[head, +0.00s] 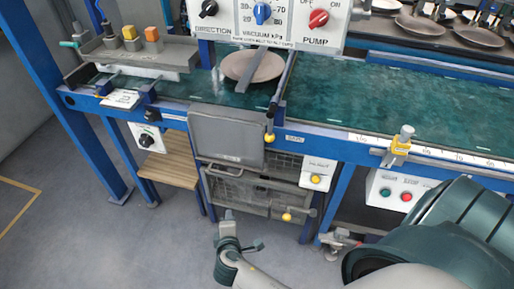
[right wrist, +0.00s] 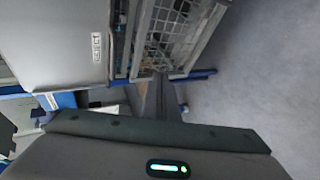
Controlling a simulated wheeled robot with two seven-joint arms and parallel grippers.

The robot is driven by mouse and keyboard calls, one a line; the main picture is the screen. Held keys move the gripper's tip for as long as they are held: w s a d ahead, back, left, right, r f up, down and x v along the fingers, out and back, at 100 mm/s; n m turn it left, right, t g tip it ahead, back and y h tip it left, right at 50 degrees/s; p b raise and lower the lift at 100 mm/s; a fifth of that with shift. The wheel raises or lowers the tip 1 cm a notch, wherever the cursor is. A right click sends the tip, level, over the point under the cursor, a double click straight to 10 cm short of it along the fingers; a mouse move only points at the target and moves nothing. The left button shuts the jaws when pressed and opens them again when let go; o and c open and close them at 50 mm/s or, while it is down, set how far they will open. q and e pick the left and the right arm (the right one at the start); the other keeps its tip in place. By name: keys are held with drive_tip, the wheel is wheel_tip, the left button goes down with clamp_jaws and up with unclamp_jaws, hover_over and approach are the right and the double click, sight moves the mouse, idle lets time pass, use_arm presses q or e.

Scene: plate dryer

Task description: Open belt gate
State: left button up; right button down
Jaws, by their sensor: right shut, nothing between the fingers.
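The green belt (head: 390,110) runs across the blue frame. A thin bar (head: 287,80) crosses it, and a yellow knob (head: 269,138) sits low at the front edge near its end; this looks like the belt gate, lying across the belt. A brown plate (head: 253,66) lies on the belt just left of the bar. A grey panel (head: 225,137) hangs below the belt edge; it also shows in the right wrist view (right wrist: 55,45). My right gripper (head: 229,214) is shut and empty, in front of and below the panel and knob. My left gripper is out of view.
A wire basket (head: 245,190) with a yellow knob (head: 286,217) sits under the panel; its mesh shows in the right wrist view (right wrist: 175,35). A yellow clamp (head: 397,148) stands on the front rail, above a button box (head: 398,190). The floor (head: 140,245) at left is clear.

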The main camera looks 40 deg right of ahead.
use_arm(q)
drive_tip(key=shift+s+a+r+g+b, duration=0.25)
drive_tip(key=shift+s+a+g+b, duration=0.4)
drive_tip(key=shift+b, duration=0.15)
use_arm(e)
drive_tip(key=d+r+m+t+h, duration=0.1)
drive_tip(key=d+r+h, duration=0.3)
drive_tip(key=r, duration=1.7)
drive_tip(key=h, duration=0.3)
drive_tip(key=shift+d+r+m+t+h, duration=0.15)
drive_tip(key=shift+r+m+t+h, duration=0.15)
drive_tip(key=shift+r+m, duration=0.1)
drive_tip(key=shift+w+d, duration=0.1)
drive_tip(key=shift+w, duration=0.1)
use_arm(q)
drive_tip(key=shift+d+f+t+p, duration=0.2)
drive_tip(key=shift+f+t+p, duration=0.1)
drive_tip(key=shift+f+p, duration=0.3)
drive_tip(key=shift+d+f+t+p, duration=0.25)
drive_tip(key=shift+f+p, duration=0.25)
drive_tip(key=shift+p, duration=0.2)
use_arm(e)
drive_tip(key=shift+w+d+r, duration=0.1)
drive_tip(key=shift+w+d, duration=0.65)
drive_tip(key=shift+d, duration=1)
drive_tip(key=shift+w+d, duration=0.7)
drive_tip(key=shift+d, duration=1.05)
drive_tip(key=shift+w+d+r, duration=0.1)
drive_tip(key=shift+w+d, duration=0.65)
drive_tip(key=shift+d, duration=1)
